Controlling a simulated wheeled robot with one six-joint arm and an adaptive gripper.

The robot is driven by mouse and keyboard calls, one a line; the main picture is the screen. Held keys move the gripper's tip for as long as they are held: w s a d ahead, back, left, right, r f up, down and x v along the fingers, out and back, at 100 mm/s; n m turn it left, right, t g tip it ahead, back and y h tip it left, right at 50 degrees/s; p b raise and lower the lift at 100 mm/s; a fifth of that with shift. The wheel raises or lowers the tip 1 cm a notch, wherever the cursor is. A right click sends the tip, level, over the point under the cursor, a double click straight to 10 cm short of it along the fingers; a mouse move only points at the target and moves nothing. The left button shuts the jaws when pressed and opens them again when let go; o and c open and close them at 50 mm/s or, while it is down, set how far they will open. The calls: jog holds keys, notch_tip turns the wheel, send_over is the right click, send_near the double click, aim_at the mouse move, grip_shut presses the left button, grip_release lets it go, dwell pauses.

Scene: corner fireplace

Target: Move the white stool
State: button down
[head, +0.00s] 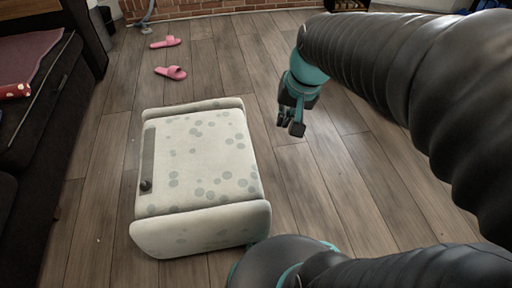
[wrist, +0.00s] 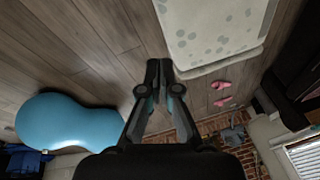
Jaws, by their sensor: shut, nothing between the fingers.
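The white stool (head: 205,165) stands on the wood floor left of centre in the head view. It is a low padded block with grey spots, raised rolls at its near and far ends, and a grey strip with a dark knob along its left side. My gripper (head: 291,129) is above the floor to the right of the stool, apart from it. In the wrist view my gripper (wrist: 159,65) is shut and empty. The stool (wrist: 215,25) shows there at the upper right, partly cut off by the frame edge.
Two pink slippers (head: 170,72) lie on the floor beyond the stool. A dark sofa (head: 35,105) lines the left side. A brick wall (head: 215,8) is at the back. A blue rounded seat (wrist: 70,122) shows in the wrist view. Floor between stool and sofa is clear.

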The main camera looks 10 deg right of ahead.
jog(key=w+d+f+m+g+y, duration=0.2)
jog(key=w+d+f+m, duration=0.15)
jog(key=w+f, duration=0.5)
jog(key=w+d+f+m+g+y+p, duration=0.1)
jog(key=w+d+f+m+y, duration=0.15)
jog(key=w+f, duration=0.55)
jog(key=w+d+f+m+g+y+p, duration=0.1)
jog(key=w+d+f+m, duration=0.2)
jog(key=f, duration=0.8)
notch_tip(320, 180, down, 16)
jog(key=d+m+y, duration=0.2)
jog(key=m, duration=0.4)
jog(key=a+r+p+x, duration=0.1)
jog(key=a+r+x, duration=0.1)
jog(key=x, duration=1.1)
jog(key=shift+w+t, duration=0.4)
jog(key=shift+a, duration=0.1)
